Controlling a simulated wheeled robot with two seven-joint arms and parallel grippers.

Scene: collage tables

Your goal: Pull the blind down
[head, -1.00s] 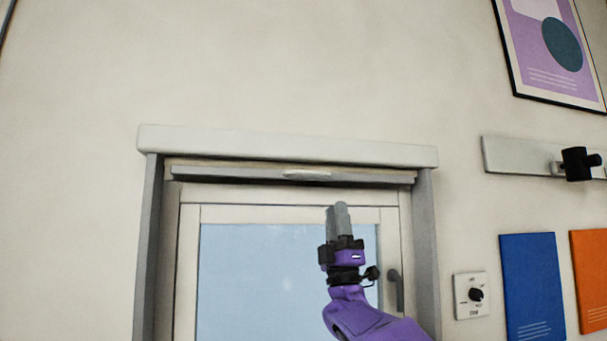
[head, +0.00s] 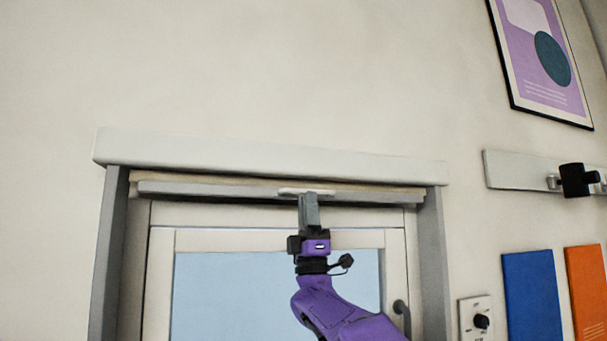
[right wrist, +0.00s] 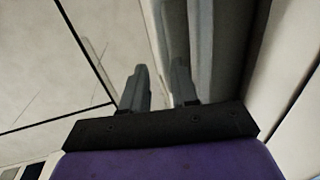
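The blind is rolled up under the white box (head: 270,160) above the window. Its grey bottom bar (head: 220,190) spans the top of the frame, with a pale handle (head: 290,191) at its middle. My right gripper (head: 309,198) points up with its fingertips at the right part of the handle, overlapping it in the head view; whether they touch is unclear. In the right wrist view my right gripper (right wrist: 160,80) shows two fingers with a gap between them, and nothing clearly held. My left gripper is out of view.
The window (head: 230,290) has a dark latch (head: 402,316) at right. Grey side posts (head: 108,260) flank it. On the wall to the right are a dial plate (head: 477,320), a rail with a black knob (head: 574,180), blue (head: 532,295) and orange panels (head: 588,290), and a poster (head: 545,60).

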